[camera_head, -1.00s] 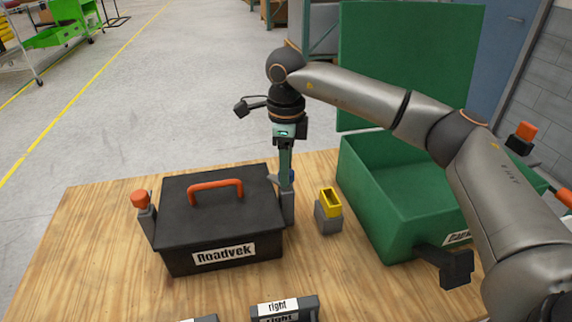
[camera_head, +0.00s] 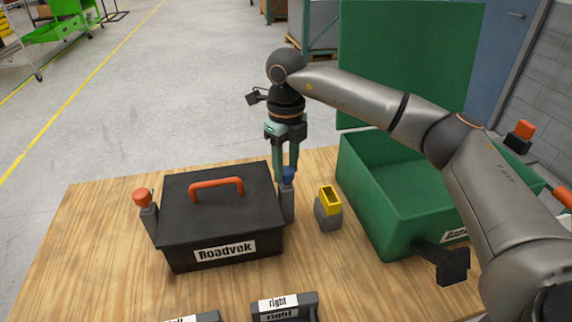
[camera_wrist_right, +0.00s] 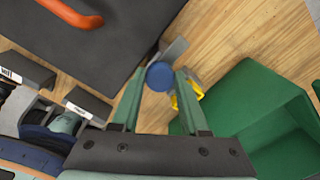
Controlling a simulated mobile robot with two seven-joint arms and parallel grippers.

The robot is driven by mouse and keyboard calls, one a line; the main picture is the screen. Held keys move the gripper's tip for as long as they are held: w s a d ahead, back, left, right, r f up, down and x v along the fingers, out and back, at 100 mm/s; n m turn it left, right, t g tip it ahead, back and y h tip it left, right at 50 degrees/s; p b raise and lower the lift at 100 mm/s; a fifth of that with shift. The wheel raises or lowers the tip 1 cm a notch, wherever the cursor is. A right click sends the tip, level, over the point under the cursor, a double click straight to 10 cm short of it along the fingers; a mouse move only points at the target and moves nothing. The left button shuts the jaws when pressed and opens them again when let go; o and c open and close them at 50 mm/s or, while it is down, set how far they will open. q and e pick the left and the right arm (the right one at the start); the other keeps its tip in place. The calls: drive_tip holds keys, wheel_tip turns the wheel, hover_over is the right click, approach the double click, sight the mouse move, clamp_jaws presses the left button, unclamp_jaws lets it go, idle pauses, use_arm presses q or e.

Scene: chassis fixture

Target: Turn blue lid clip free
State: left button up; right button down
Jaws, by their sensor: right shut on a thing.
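The black box (camera_head: 225,215) labelled Roadvek stands on the wooden table with its lid on and an orange handle on top. The blue lid clip (camera_head: 289,174) sits on a grey post at the box's right side. Its round blue top also shows in the right wrist view (camera_wrist_right: 160,76). My right gripper (camera_head: 286,178) points down from above and is shut on the blue clip, one finger on each side. An orange clip (camera_head: 142,197) stands on a grey post at the box's left side. My left gripper is not in view.
A yellow-topped grey block (camera_head: 328,208) stands just right of the clip. A green case (camera_head: 385,215) with its lid raised stands further right. A holder labelled right (camera_head: 283,306) lies at the front edge. The table's left side is clear.

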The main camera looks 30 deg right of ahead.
sight(286, 170)
idle(0.4)
drive_tip(key=shift+c, duration=2.1)
unclamp_jaws()
drive_tip(key=shift+r, duration=0.1)
wheel_tip(286, 170, up, 12)
drive_tip(key=shift+r, duration=0.2)
